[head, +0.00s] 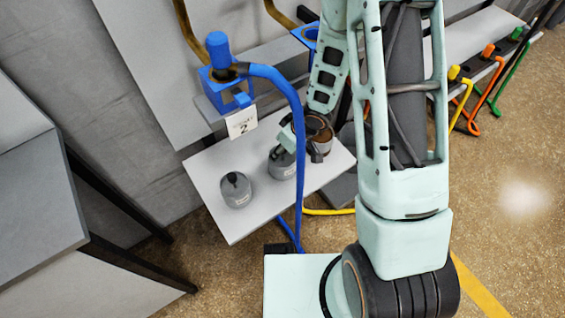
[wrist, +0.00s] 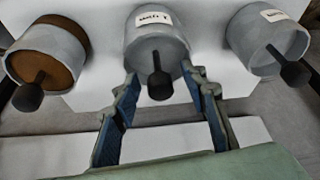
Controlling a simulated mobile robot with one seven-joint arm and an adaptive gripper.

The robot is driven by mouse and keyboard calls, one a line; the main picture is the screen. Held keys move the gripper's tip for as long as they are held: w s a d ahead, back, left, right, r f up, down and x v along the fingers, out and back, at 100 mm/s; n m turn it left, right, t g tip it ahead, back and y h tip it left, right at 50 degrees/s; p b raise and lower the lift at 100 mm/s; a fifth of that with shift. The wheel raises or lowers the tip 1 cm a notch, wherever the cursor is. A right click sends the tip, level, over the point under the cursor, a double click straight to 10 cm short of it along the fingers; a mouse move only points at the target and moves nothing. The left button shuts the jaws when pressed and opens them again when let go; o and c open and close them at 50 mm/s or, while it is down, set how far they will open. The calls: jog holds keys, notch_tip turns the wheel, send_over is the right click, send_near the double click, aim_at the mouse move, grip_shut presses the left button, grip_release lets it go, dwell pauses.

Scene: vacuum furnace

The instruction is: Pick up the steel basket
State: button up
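Three round canisters with black knobs stand in a row on a pale shelf (head: 215,170). One is grey and stands alone nearest the left (head: 236,190); it shows at the right in the wrist view (wrist: 268,42). The middle grey one (head: 282,167) carries a label (wrist: 155,18). The third is brown and grey (head: 319,132), at the left in the wrist view (wrist: 48,55). The labels are too small to read, so I cannot tell which is the steel basket. My gripper (wrist: 164,82) is open, its fingers either side of the middle canister's knob (wrist: 159,84), apparently not touching it.
A blue fixture (head: 222,80) with a "2" card (head: 242,122) and a blue hose (head: 296,120) stand close beside the shelf. A grey bench (head: 40,190) is at the left. Colored hooked tools (head: 480,90) stand at the right.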

grip_shut()
jog(key=shift+r, duration=0.2)
dwell(0.6)
